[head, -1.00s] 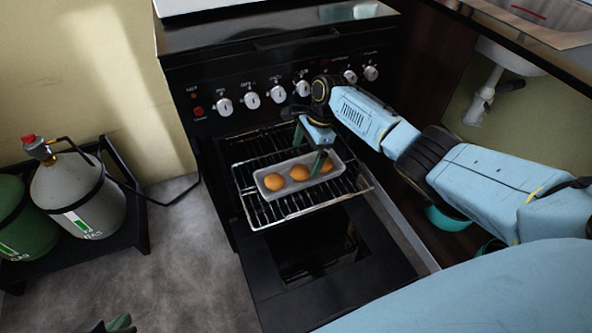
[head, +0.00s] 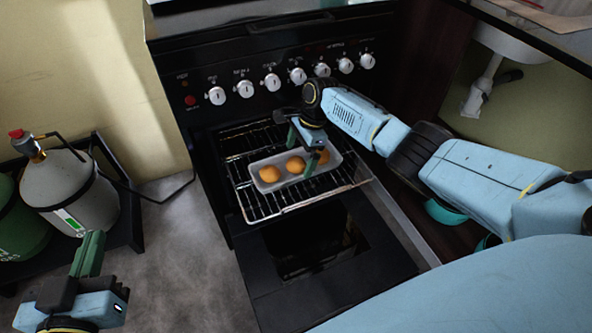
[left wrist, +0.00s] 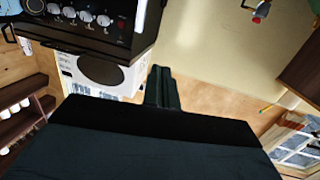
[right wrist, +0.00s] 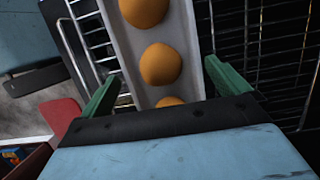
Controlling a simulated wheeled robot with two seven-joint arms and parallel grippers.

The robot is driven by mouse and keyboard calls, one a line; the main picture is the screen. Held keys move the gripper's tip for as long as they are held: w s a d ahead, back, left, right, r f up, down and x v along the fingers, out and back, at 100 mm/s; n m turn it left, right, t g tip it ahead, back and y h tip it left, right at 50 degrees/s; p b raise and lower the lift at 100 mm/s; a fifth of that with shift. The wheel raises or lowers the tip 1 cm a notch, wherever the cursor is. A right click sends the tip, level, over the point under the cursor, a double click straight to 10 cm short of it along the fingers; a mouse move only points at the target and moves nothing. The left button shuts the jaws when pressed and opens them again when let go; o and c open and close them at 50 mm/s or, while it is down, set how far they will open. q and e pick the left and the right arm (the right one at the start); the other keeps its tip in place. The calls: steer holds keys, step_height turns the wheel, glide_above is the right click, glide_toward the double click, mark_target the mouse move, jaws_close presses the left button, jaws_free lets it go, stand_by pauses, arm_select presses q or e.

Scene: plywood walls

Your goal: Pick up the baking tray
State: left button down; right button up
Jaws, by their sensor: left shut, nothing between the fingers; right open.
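The baking tray (head: 262,184) is a small light-grey rectangular tray with orange-brown round buns in it. It rests on the wire rack pulled out of the oven. It also shows in the right wrist view (right wrist: 128,62), running up between the fingers. My right gripper (head: 304,148) is over the tray's right part, open, with one green finger on each side of the tray; whether they touch it I cannot tell. My left gripper (head: 92,252) is at the lower left, away from the oven, shut and empty; its closed fingers show in the left wrist view (left wrist: 162,88).
The wire oven rack (head: 262,208) sticks out over the lowered black oven door (head: 330,275). The stove front with white knobs (head: 245,88) rises behind. Gas cylinders (head: 70,190) stand in a black holder at the left. Grey floor between them and the stove is clear.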

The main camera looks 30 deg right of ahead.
mark_target(298, 159)
steer(key=b+x, duration=0.2)
steer(key=x, duration=0.1)
steer(key=shift+d, duration=0.1)
arm_select(q)
step_height(298, 159, up, 9)
steer(key=s+d+t+h, duration=0.1)
steer(key=t+h, duration=0.1)
steer(key=t, duration=0.4)
steer(key=shift+s, duration=0.35)
steer(key=shift+f, duration=0.15)
arm_select(e)
steer(key=shift+w, duration=0.1)
steer(key=c, duration=0.9)
arm_select(q)
steer(key=shift+w+f, duration=0.1)
